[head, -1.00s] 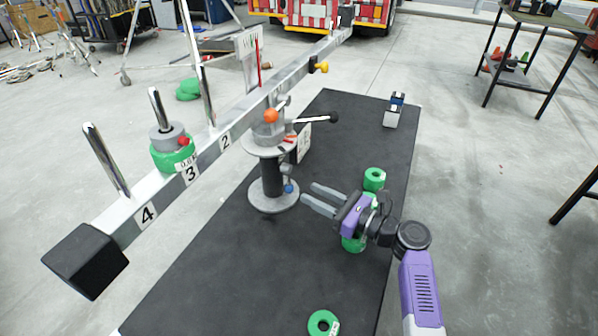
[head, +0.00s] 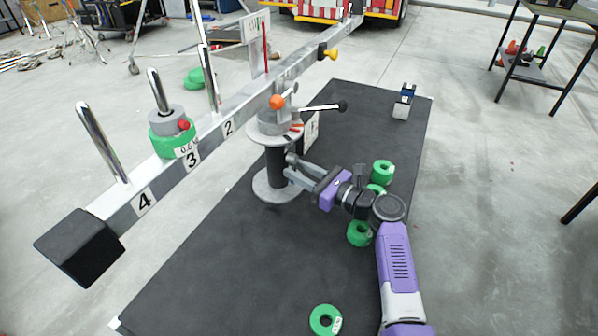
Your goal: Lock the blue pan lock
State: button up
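The grey stand (head: 268,190) rises from the black mat to the long beam, with an orange knob (head: 277,102) at its top. The blue knob low on the stand's column, seen earlier, is hidden now; my fingertips cover that spot. My gripper (head: 292,170) reaches in from the right, its two grey fingers slightly apart beside the column. I cannot tell whether they touch the knob or stand on both sides of it.
The beam (head: 115,205) crosses above on the left, with upright pegs and a green weight (head: 172,143). A black-tipped lever (head: 325,107) sticks out to the right above my gripper. Green rings (head: 383,171) lie on the mat (head: 230,275), near my arm and at the front.

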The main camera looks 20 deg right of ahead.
grip_shut()
dwell(1.4)
